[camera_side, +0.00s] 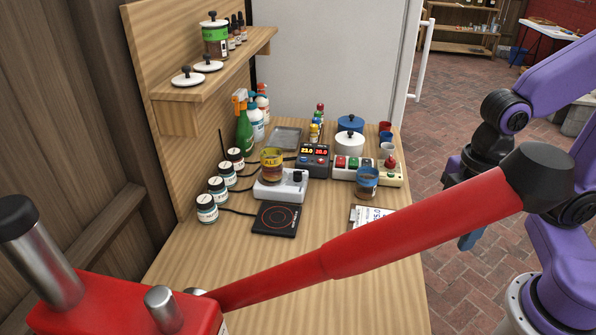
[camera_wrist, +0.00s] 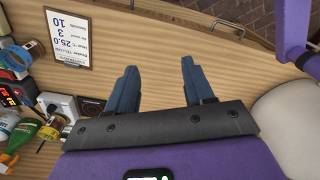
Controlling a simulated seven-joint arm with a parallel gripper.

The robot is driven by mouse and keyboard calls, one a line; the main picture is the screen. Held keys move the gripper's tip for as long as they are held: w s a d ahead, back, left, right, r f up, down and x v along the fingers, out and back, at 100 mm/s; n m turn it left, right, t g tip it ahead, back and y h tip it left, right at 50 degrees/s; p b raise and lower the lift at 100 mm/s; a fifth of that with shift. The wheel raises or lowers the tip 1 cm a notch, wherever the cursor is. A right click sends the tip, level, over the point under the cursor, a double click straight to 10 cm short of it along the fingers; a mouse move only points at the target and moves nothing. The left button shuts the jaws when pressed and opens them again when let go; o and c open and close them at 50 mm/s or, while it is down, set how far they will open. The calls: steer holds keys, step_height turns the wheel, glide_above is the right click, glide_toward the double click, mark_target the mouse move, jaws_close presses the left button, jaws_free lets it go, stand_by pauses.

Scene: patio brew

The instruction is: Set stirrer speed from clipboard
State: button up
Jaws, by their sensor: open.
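The clipboard (camera_side: 368,217) lies on the bench, partly behind a red lever in the side view. In the wrist view the clipboard (camera_wrist: 68,40) reads upside down: beaker YELLOW, heat 25.0, stirrer 3, seconds 10. The white stirrer (camera_side: 268,192) has a black knob (camera_side: 297,177) and carries a beaker labelled ALE (camera_side: 271,164). The stirrer also shows at the left of the wrist view (camera_wrist: 62,104); its knob setting is unreadable. My gripper (camera_wrist: 159,72) is open and empty, apart from both. In the side view my gripper (camera_side: 470,240) is mostly hidden behind the red lever.
The red lever (camera_side: 390,240) crosses the foreground. A black hot plate (camera_side: 276,218) lies before the stirrer. A controller (camera_side: 313,158) shows 23.0 and 20.0. Jars (camera_side: 207,208) stand left, bottles (camera_side: 244,130) behind, a blue-rimmed beaker (camera_side: 367,183) right. The front bench is clear.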

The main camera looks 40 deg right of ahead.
steer(key=w+a+r+n, duration=0.3)
steer(key=w+a+n, duration=0.25)
steer(key=w, duration=0.65)
steer(key=n, duration=1.5)
glide_above(298, 175)
steer(key=d, duration=0.1)
steer(key=shift+m, duration=0.25)
steer(key=f, duration=1.7)
steer(key=shift+w+a+f, duration=0.15)
steer(key=shift+a, duration=0.15)
jaws_close()
